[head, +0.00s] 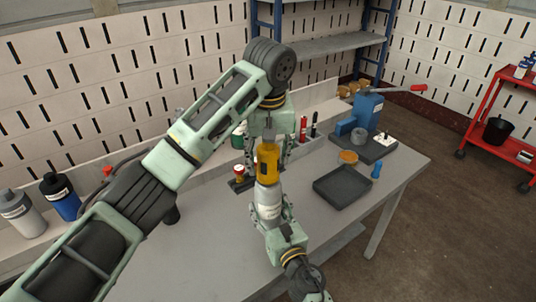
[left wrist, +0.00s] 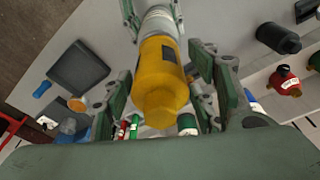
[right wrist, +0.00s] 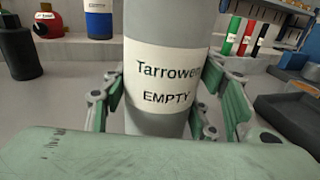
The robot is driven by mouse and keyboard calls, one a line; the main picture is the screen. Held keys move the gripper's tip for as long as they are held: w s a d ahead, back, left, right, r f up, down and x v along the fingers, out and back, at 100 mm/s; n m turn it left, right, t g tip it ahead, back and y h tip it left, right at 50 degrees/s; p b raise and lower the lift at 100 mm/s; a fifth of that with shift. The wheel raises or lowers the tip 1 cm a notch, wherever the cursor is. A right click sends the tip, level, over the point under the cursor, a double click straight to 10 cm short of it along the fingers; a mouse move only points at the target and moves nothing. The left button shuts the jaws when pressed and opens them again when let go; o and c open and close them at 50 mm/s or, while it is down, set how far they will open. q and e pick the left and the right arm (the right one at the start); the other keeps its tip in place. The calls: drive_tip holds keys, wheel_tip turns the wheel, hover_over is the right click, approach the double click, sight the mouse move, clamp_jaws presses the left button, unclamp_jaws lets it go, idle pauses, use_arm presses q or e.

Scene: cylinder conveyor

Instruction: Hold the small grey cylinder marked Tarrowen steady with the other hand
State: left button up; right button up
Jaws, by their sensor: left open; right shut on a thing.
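The small grey cylinder (head: 269,203) stands roughly upright in front of me, above the table, with a yellow cap (head: 267,163) on its top. Its white label reads "Tarrowen EMPTY" in the right wrist view (right wrist: 163,80). My right gripper (head: 272,222) is shut on the grey body from below and in front. My left gripper (left wrist: 160,100) is open, with its fingers on either side of the yellow cap; I cannot tell whether they touch it. The left arm hides part of the table behind.
An empty dark tray (head: 343,198) lies on the grey table (head: 215,240), right of the cylinder. A blue device with a red-ended lever (head: 366,112) stands behind it. A small blue part (head: 376,170) is near the right edge. Large bottles (head: 60,197) stand at left.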

use_arm(q)
drive_tip(key=m+h, duration=0.1)
drive_tip(key=m, duration=0.5)
idle(0.5)
drive_tip(key=m, duration=0.6)
drive_tip(key=shift+g+h, duration=0.3)
drive_tip(key=shift+g, duration=0.1)
drive_tip(key=m, duration=0.6)
drive_tip(key=shift+g, duration=0.4)
drive_tip(key=m, duration=0.6)
drive_tip(key=shift+g, duration=0.4)
